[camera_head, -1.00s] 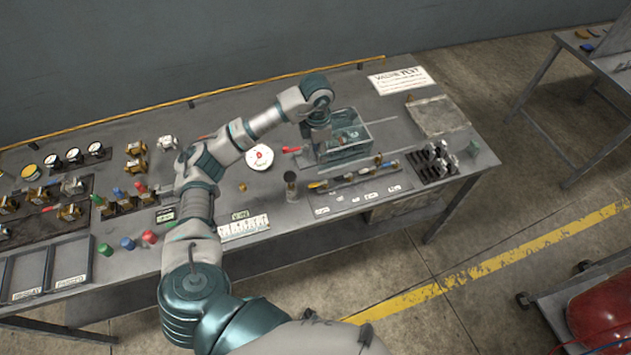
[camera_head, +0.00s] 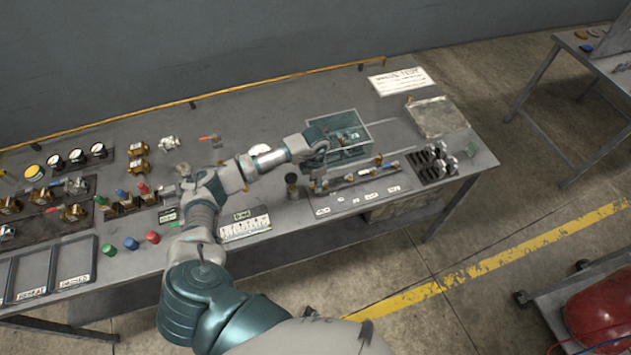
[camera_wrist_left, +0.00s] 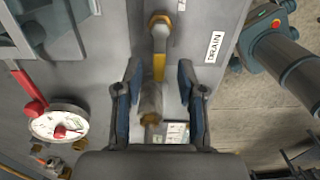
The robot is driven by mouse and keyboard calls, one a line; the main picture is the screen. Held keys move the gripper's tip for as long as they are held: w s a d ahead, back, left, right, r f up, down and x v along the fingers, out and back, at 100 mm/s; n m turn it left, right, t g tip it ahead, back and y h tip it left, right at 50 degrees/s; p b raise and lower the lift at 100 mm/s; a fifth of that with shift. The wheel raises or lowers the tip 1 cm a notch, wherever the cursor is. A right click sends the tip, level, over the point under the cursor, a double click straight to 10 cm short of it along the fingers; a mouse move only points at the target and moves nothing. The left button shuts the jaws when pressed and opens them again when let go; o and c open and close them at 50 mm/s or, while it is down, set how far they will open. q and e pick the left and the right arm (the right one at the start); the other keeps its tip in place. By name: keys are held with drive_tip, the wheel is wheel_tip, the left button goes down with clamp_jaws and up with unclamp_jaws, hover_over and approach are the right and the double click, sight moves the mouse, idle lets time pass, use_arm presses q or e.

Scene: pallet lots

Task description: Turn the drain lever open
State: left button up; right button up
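The yellow lever (camera_wrist_left: 159,66), beside a white DRAIN label (camera_wrist_left: 214,47), shows in the left wrist view. Its far end meets a rounded metal fitting (camera_wrist_left: 160,24). A dull brass and grey cylinder (camera_wrist_left: 150,102) is nearer the palm. My left gripper (camera_wrist_left: 161,80) is open, one finger on each side of the lever line, with gaps visible on both sides. I cannot tell whether the fingertips are level with the lever or above it. My right gripper is not in view.
A teal-edged clear tank (camera_head: 368,140) stands just behind the gripper. A round white gauge (camera_wrist_left: 58,122) and a red handle (camera_wrist_left: 30,93) lie left in the wrist view. A dark cup (camera_head: 291,186) stands left of the gripper. Loose valves and coloured caps fill the bench's left.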

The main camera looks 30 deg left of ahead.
use_arm(q)
drive_tip(key=shift+a+f, duration=0.1)
drive_tip(key=shift+f, duration=0.2)
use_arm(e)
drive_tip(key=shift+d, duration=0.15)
use_arm(q)
drive_tip(key=shift+a, duration=0.1)
drive_tip(key=c, duration=0.7)
clamp_jaws()
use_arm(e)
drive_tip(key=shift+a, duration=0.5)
